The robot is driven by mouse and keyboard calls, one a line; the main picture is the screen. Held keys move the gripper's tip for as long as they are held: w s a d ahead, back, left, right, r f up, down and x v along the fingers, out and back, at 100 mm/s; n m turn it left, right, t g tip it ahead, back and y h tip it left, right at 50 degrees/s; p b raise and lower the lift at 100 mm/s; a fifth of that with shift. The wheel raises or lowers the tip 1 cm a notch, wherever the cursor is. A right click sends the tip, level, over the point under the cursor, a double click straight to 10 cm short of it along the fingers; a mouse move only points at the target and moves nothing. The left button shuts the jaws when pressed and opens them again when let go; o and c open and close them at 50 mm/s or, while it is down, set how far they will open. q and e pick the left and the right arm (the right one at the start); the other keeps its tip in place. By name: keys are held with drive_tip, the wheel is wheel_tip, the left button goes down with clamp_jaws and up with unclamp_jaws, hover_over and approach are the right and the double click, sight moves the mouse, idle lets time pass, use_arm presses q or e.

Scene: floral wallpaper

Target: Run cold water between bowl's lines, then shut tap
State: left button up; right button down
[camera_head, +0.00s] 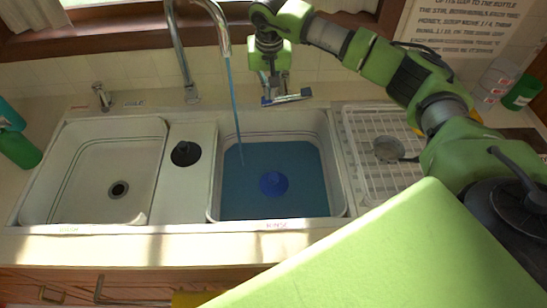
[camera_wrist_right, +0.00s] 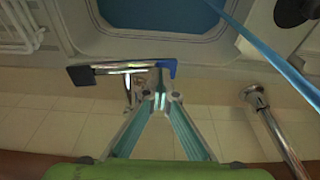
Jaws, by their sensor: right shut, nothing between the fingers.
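A thin blue water stream (camera_head: 234,110) runs from the curved spout (camera_head: 224,40) into the right bowl (camera_head: 213,190). Blue water (camera_head: 300,180) covers that bowl's floor, with a round stopper (camera_head: 273,184) showing through it. Lines run along the bowl's inner wall above the water; any lines below are hard to make out. The tap lever (camera_head: 288,98) is behind this bowl; its blue end (camera_wrist_right: 170,68) shows in the right wrist view. My right gripper (camera_head: 274,88) is shut and empty, its fingertips (camera_wrist_right: 163,97) close beside the lever; contact is unclear. My left gripper is not in view.
The left bowl (camera_head: 65,180) is empty. A black stopper (camera_head: 185,153) lies between the bowls. A drying rack (camera_head: 355,165) holds a metal strainer (camera_head: 388,150). Cups and bottles stand at both sides.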

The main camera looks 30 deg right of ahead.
drive_tip(key=shift+f, duration=0.25)
wheel_tip(320, 180, up, 7)
drive_tip(key=p, duration=0.4)
drive_tip(key=shift+f, duration=0.1)
drive_tip(key=b, duration=0.1)
hover_over(309, 89)
drive_tip(key=shift+s+a+f, duration=0.1)
drive_tip(key=shift+s+a, duration=0.05)
drive_tip(key=shift+s, duration=0.2)
drive_tip(key=shift+f+b, duration=1.05)
drive_tip(key=shift+f, duration=0.45)
drive_tip(key=shift+r, duration=0.1)
idle(4.4)
